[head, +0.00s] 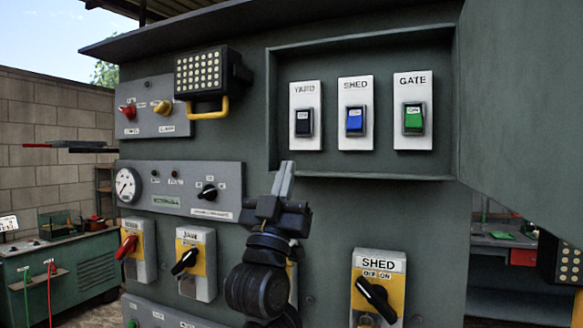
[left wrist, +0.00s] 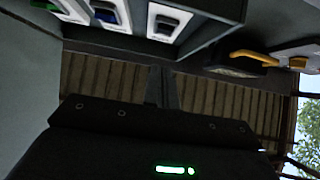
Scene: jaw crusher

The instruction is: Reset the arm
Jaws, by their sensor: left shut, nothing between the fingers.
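My left gripper (head: 284,180) is in the head view, in front of the control panel, pointing up with its two fingers together and nothing between them. Its fingertips are just below the recessed box with the YARD switch (head: 304,122), the blue SHED switch (head: 355,119) and the green GATE switch (head: 414,118). In the left wrist view the shut fingers (left wrist: 163,88) show below the switch box, which appears upside down there. My left arm hides part of the lower panel. My right gripper is in neither view.
The grey cabinet (head: 340,215) carries a gauge (head: 128,185), a lamp with a yellow handle (head: 208,75) and rotary switches, including a SHED one (head: 376,297). An open cabinet door (head: 520,110) juts out at the right. A green bench (head: 60,270) stands at the left.

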